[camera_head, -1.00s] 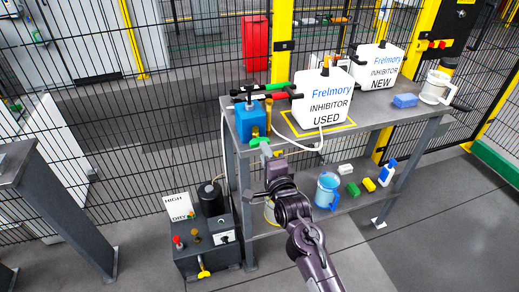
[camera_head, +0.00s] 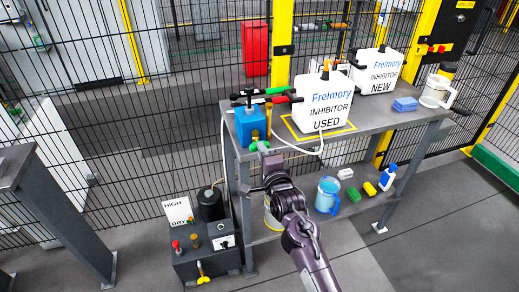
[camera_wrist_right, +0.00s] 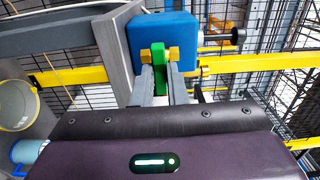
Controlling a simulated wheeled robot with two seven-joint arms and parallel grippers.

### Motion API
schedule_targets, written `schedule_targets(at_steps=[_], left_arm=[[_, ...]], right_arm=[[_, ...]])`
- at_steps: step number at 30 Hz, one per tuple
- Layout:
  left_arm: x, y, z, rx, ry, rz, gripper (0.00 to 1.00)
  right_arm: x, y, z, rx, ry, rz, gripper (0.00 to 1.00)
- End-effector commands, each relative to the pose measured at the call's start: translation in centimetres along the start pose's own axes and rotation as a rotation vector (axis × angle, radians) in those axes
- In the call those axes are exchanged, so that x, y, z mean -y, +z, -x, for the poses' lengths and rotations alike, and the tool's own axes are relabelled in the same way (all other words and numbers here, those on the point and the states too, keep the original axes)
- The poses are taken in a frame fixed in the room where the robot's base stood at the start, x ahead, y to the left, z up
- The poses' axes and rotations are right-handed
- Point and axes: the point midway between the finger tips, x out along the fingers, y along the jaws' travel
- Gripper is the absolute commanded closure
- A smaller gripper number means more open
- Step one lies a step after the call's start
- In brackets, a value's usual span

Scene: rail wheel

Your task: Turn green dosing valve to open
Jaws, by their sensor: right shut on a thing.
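The green dosing valve (camera_wrist_right: 158,62) sits on the front of a blue pump block (camera_wrist_right: 165,32), between brass fittings. In the head view the blue block (camera_head: 250,124) stands at the left end of the grey table, with a bit of the green valve (camera_head: 254,146) at its lower front. My right gripper (camera_wrist_right: 156,80) is shut on the green valve, with one finger on each side of it. It also shows in the head view (camera_head: 263,148), just below the block. My left gripper is not in view.
A white container marked USED (camera_head: 322,104) stands right of the block on the grey table (camera_head: 385,119), and one marked NEW (camera_head: 376,74) behind it. A white hose loops in front. A blue jug (camera_head: 327,195) and sponges are on the lower shelf. A dark pump unit (camera_head: 205,255) stands on the floor.

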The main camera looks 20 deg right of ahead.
Motion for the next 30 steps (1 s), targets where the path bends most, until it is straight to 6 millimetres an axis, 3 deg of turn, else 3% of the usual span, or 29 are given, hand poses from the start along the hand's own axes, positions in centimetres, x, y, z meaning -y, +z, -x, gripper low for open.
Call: schedule_targets(at_steps=[5, 15, 26, 30], left_arm=[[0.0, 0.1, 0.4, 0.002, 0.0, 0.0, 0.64], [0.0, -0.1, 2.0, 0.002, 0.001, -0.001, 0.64], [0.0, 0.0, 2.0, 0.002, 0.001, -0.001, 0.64], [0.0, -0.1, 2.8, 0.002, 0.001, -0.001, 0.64]], right_arm=[[0.1, 0.0, 0.0, 0.001, 0.002, 0.039, 1.0], [0.1, 0.0, 0.0, 0.0, 0.002, 0.376, 1.0], [0.0, 0.0, 0.0, 0.0, 0.001, 0.409, 1.0], [0.1, 0.0, 0.0, 0.002, 0.003, 0.521, 1.0]])
